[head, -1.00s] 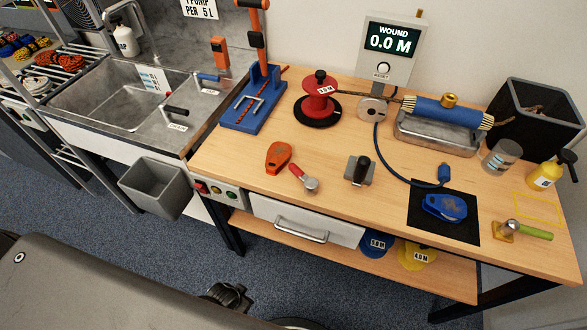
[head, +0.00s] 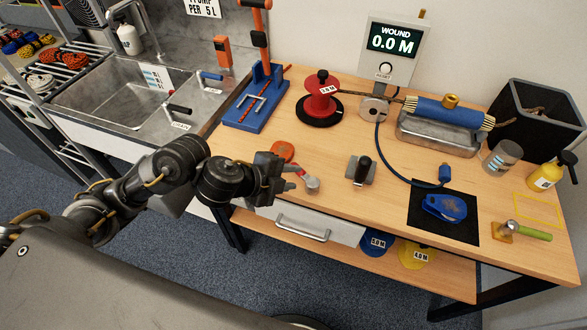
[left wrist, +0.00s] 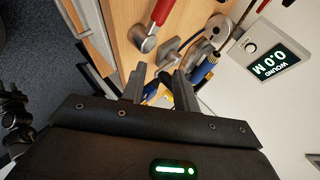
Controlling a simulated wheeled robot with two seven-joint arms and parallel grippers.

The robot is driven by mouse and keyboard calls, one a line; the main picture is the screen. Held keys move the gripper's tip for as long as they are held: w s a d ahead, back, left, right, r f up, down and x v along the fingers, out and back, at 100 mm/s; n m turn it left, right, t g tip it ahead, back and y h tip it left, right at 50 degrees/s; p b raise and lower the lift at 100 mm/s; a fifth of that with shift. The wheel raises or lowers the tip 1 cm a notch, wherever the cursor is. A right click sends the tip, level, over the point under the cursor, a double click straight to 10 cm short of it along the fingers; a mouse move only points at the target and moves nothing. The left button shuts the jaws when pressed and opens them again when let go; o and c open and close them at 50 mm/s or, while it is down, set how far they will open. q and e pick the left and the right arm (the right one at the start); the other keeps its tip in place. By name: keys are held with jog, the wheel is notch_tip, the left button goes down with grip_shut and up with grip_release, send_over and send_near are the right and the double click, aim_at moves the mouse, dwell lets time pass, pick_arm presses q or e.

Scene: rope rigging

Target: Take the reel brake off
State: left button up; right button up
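A red reel (head: 320,98) with a black knob and a label stands on a black disc at the back of the bench. A small lever (head: 310,183) with a red handle and silver hub sits near the front edge, partly behind my gripper. It also shows large in the left wrist view (left wrist: 144,38). A black-handled lever (head: 361,170) stands on a grey plate to its right. I cannot tell from looks which one is the reel brake. My left gripper (head: 290,176) is open and empty, beside the red-handled lever. My right gripper is not in view.
The WOUND display (head: 390,48) reads 0.0 M. A blue clamp frame (head: 256,100) stands left of the reel. An orange tool (head: 282,151) is partly hidden by my gripper. A blue device (head: 444,207) lies on a black mat. The sink (head: 125,90) is at left.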

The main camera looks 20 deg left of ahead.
aim_at(304, 178)
pick_arm(q)
jog(key=w+a+m+g+y, duration=0.1)
jog(key=a+m+y, duration=0.15)
jog(key=a, duration=0.35)
jog(key=shift+h, duration=0.45)
jog(key=b+x, duration=0.1)
jog(key=x, duration=0.2)
jog(key=b+x, duration=0.1)
jog(key=x, duration=0.2)
jog(key=b+x, duration=0.2)
jog(key=x, duration=0.1)
jog(key=shift+d, duration=0.35)
jog(key=shift+w+d+f+m, duration=0.25)
jog(key=shift+w+d+f, duration=0.1)
jog(key=shift+w, duration=0.2)
grip_shut()
